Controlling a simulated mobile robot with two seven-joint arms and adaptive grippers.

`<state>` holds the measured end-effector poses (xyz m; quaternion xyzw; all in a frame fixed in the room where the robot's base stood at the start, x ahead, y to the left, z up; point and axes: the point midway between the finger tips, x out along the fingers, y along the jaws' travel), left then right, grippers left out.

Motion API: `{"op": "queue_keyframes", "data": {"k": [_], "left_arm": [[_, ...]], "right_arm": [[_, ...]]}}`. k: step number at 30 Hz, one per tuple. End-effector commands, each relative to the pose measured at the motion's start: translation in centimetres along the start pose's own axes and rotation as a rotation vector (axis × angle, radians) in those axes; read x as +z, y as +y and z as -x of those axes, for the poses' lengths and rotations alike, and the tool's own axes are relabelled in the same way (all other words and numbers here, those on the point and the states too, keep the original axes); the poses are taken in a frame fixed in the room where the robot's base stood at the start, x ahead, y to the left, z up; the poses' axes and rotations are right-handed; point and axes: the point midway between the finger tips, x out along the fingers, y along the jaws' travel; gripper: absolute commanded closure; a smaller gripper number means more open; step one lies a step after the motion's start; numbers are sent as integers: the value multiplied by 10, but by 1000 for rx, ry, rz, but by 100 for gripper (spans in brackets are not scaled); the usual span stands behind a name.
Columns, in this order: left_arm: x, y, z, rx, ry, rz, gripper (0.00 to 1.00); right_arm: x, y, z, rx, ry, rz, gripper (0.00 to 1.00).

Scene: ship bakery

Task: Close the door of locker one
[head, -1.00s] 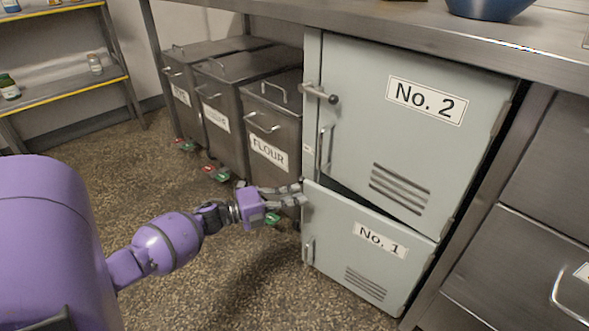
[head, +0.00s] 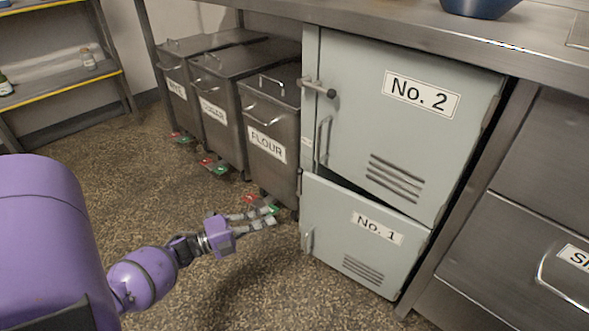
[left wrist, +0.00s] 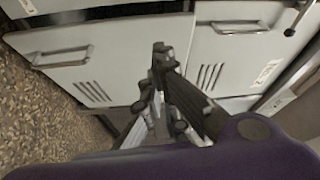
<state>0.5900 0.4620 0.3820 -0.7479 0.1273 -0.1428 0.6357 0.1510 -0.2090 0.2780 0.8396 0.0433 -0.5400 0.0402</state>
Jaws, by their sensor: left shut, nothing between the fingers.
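The pale grey-green door of locker No. 1 (head: 333,222) is at the bottom right of the head view, below the No. 2 door (head: 360,90). A dark wedge-shaped gap (head: 350,187) shows along its top edge, so it stands slightly ajar. In the left wrist view my left gripper (left wrist: 160,50) points at the locker fronts, with the No. 1 door (left wrist: 118,62) on the left, by the floor. My right gripper is out of view.
Metal bins, including the flour bin (head: 268,110), stand left of the lockers, with red and green pedals at their feet. A steel counter (head: 400,30) overhangs the lockers. Steel drawers (head: 520,220) are at the right. The speckled floor (head: 240,285) in front is clear.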

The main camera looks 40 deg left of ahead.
Motion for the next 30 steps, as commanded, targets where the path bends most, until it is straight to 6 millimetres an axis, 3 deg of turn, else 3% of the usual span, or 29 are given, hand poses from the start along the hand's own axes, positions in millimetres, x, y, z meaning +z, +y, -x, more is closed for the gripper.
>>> {"op": "queue_keyframes", "data": {"k": [1,3,6,8,13,19,30], "left_arm": [[-30,2,-3,-32,-40,23,100],[-58,1,-8,-55,-116,25,100],[-81,-14,-12,-70,-248,-3,100],[-86,-27,-13,-69,-323,-29,100],[-77,-56,-17,-32,-463,-128,100],[-65,-49,-21,14,-502,-163,100],[-31,-50,-84,12,-498,-164,100]], "right_arm": [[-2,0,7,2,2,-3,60],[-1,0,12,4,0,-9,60],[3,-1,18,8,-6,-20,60],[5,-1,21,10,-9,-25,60],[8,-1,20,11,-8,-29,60],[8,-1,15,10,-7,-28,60],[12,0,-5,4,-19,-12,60]]}}
